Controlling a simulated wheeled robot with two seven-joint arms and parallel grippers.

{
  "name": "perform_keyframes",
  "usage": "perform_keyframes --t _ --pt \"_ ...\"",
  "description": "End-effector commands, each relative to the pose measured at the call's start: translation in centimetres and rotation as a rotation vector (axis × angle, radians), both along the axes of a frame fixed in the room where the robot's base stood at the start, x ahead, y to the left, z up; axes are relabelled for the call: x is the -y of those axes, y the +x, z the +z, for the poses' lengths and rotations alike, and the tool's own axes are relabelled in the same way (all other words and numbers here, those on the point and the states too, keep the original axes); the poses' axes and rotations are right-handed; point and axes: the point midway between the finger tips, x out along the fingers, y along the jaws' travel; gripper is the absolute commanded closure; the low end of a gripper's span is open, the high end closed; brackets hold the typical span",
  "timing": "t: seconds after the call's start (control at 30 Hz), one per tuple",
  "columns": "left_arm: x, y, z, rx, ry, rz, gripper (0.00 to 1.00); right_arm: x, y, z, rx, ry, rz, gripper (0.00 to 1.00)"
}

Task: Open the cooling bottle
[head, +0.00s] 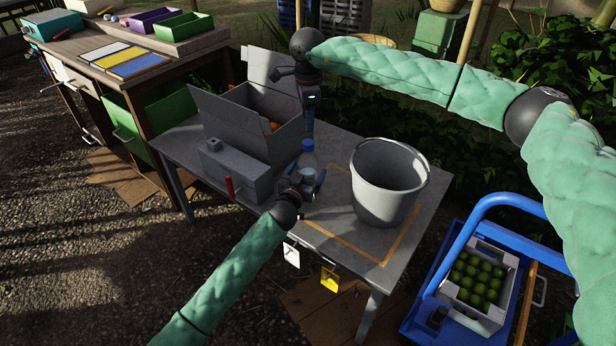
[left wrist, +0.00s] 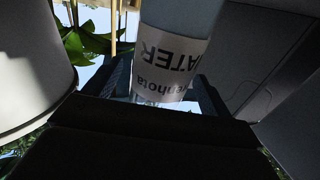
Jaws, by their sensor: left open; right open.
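The cooling bottle (head: 307,157) is a clear bottle with a blue cap, standing upright on the grey table. Its white label with "WATER" lettering shows in the left wrist view (left wrist: 175,62). My left gripper (head: 311,179) is open at the bottle, with its fingers on either side of the lower body; the left wrist view shows the bottle between the fingers (left wrist: 160,88). Whether the fingers touch it I cannot tell. My right gripper (head: 308,122) is open and points down, apparently just above the blue cap; its fingertips are small and dark here.
A grey bucket (head: 380,207) stands close to the right of the bottle. An open grey box (head: 235,122) with orange fruit and a small grey case (head: 232,172) stand to the left. A blue cart (head: 412,318) with a crate of green fruit is at the lower right.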

Motion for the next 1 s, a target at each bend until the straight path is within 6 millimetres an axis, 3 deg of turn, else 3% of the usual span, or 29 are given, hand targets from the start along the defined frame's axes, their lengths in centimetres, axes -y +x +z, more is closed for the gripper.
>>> perform_keyframes --t 0.17,0.47,0.57,0.9,1.0 --pt "0.42 1.06 0.02 0.001 0.002 0.0 0.17 0.0 0.0 0.0 0.0 0.0 0.0 0.51" --pt "0.48 1.23 -0.02 0.0 0.001 0.0 0.17 0.0 0.0 0.01 0.0 0.0 0.0 0.51" --pt "0.48 1.23 -0.02 0.0 0.001 0.0 0.33 0.0 0.0 0.01 0.0 0.0 0.0 0.51" --pt "0.47 1.22 -0.01 0.0 0.001 0.0 0.99 -0.01 0.0 0.01 0.0 0.0 -0.003 0.51" --pt "0.47 1.22 -0.01 0.0 0.001 0.0 1.0 -0.01 0.0 0.0 0.0 0.0 -0.032 0.51"
